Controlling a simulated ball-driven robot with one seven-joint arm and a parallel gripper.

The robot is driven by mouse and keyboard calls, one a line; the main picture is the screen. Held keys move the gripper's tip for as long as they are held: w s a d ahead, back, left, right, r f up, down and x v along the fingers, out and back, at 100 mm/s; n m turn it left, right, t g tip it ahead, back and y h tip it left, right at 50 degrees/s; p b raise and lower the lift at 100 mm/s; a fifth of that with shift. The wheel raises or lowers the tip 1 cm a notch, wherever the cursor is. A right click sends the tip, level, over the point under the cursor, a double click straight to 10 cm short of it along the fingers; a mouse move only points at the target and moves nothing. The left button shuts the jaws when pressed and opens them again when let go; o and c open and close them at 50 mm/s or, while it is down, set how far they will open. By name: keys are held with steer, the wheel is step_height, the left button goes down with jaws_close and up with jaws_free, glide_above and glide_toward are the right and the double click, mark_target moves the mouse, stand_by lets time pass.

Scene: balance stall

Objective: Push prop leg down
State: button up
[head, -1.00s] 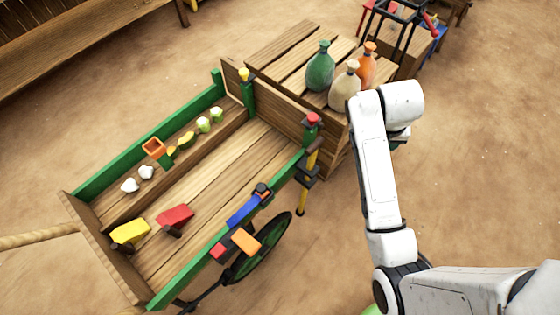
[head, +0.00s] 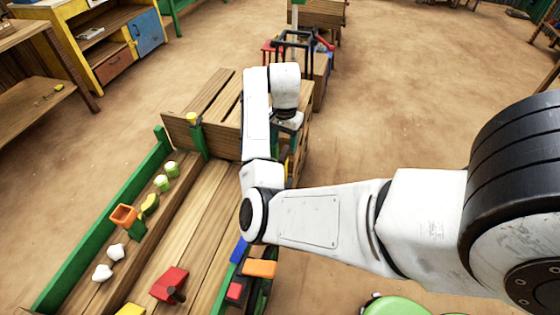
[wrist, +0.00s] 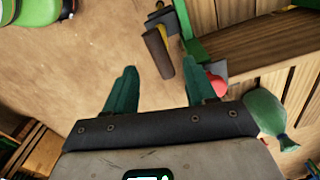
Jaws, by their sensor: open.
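The prop leg is a yellow rod with a dark bracket at the wooden cart's corner. In the head view only a sliver of the prop leg (head: 291,167) shows beside my arm. In the wrist view the prop leg (wrist: 158,52) lies beyond and between my fingertips, with clear space before it. My gripper (wrist: 158,82) is open and empty, its teal fingers apart. In the head view my gripper (head: 287,137) hangs over the cart's corner, partly hidden by my wrist. A red knob (wrist: 215,86) is close beside the right finger; contact cannot be told.
The cart's green side rail (head: 105,222) and bed (head: 190,235) lie left of my arm. Blue, orange and red pieces (head: 258,269) sit on the near rail. A green sack (wrist: 265,112) is at the right in the wrist view. Open dirt floor (head: 400,110) lies right.

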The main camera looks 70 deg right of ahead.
mark_target(284, 153)
step_height(284, 153, down, 8)
steer(key=shift+f, duration=0.1)
steer(key=shift+c, duration=0.4)
jaws_close()
stand_by(0.3)
